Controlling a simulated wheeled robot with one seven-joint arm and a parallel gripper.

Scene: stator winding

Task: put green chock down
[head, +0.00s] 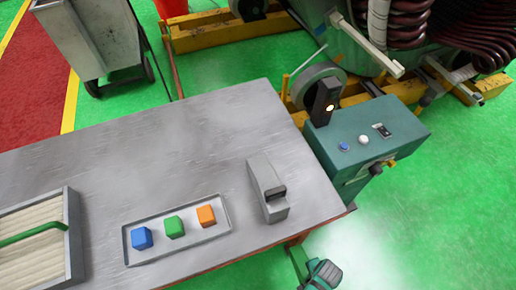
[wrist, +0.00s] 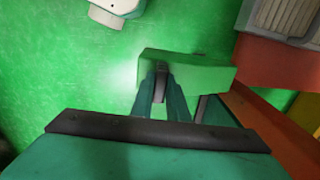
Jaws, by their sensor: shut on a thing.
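The green chock (wrist: 200,72) is a long block held across the fingertips of my gripper (wrist: 162,82) in the wrist view. The gripper is shut on it, with green floor behind. In the head view my gripper (head: 308,270) is at the bottom edge, just off the table's front right corner. A narrow green piece beside it there looks like the chock (head: 298,262), partly cut off by view and gripper. The chock appears clear of the table and in the air.
The grey table (head: 130,150) carries a shallow tray (head: 128,247) with blue, green and orange blocks, a grey box-like device (head: 266,185) and a bin (head: 70,225) at left. A teal control box (head: 365,140) stands by the right edge. The table's middle is bare.

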